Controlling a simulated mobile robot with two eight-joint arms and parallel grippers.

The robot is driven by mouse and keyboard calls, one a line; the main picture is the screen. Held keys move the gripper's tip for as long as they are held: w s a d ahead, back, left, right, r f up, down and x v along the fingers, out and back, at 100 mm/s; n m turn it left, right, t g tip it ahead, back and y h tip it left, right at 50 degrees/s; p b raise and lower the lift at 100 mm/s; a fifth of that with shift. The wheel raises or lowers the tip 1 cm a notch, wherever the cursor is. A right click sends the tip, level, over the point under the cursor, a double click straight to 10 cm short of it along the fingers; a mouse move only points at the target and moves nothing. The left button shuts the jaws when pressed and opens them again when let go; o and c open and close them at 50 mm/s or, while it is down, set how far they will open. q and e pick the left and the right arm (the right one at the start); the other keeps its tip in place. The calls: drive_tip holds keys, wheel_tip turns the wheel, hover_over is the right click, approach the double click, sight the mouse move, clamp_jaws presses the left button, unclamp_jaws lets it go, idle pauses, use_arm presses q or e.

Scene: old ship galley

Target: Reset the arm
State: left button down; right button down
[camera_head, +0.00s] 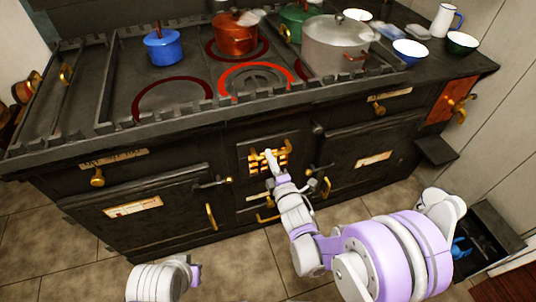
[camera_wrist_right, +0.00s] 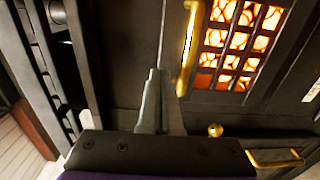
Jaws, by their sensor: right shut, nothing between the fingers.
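My right arm reaches in from the lower right in the head view. Its gripper (camera_head: 270,160) is in front of the small firebox door (camera_head: 254,165) with the glowing grate, in the middle of the black stove. In the right wrist view the gripper's fingers (camera_wrist_right: 158,75) are shut together with nothing between them. The glowing grate (camera_wrist_right: 238,40) and an upright brass handle (camera_wrist_right: 190,40) are to the right of the fingers there. I cannot tell whether the fingertips touch the stove. A piece of my left arm shows at the bottom of the head view; its gripper is out of the picture.
On the stove top (camera_head: 190,88) stand a blue pot (camera_head: 163,49), a copper pot (camera_head: 236,38), a green pot (camera_head: 296,18) and a large grey pot (camera_head: 335,48). Tiled floor (camera_head: 60,262) is clear at left.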

use_arm(q)
drive_tip(key=shift+w+f, duration=0.15)
drive_tip(key=shift+w, duration=0.1)
use_arm(e)
drive_tip(key=v, duration=0.9)
drive_tip(key=shift+d+f, duration=0.1)
drive_tip(key=shift+d, duration=0.05)
